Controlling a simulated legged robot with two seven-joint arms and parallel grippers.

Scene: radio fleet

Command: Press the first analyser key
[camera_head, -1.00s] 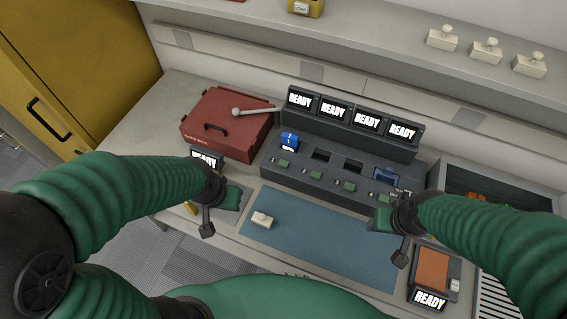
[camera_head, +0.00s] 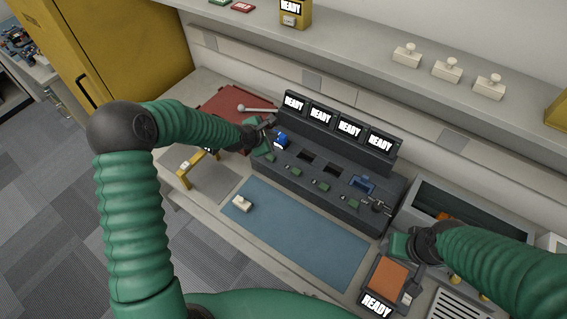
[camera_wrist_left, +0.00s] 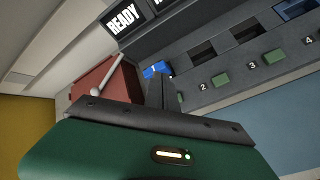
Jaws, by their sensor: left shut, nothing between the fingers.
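The analyser (camera_head: 330,165) is a dark grey console with a row of READY screens, slots and small green keys. Its first key (camera_head: 269,157) lies at the left end, in front of the slot holding a blue block (camera_head: 281,140). My left gripper (camera_head: 270,124) is at the console's left end, close to the blue block.
A red case (camera_head: 228,103) with a grey-knobbed lever lies behind my left arm. A tray (camera_head: 440,195) and an orange-topped device (camera_head: 388,277) are at right.

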